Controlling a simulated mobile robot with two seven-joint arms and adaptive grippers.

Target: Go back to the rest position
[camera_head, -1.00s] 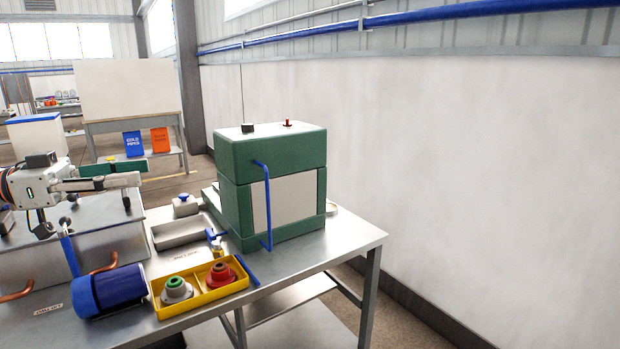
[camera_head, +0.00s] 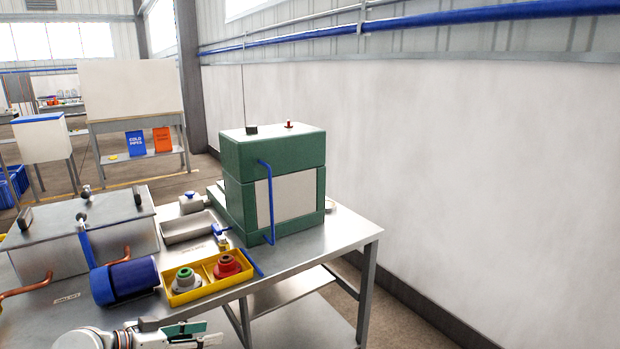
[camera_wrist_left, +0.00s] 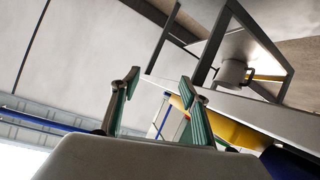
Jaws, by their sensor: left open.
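My left gripper (camera_head: 190,334) shows at the bottom edge of the head view, low in front of the metal table and partly cut off by the frame. In the left wrist view its two green-padded fingers (camera_wrist_left: 158,105) stand apart with nothing between them. My right gripper is not in view.
The metal table (camera_head: 320,247) holds a green machine (camera_head: 275,155), a yellow tray (camera_head: 205,292) with a grey and a red part, a blue cylinder (camera_head: 125,281) and a lidded steel tank (camera_head: 60,240). A white wall (camera_head: 480,180) stands at the right.

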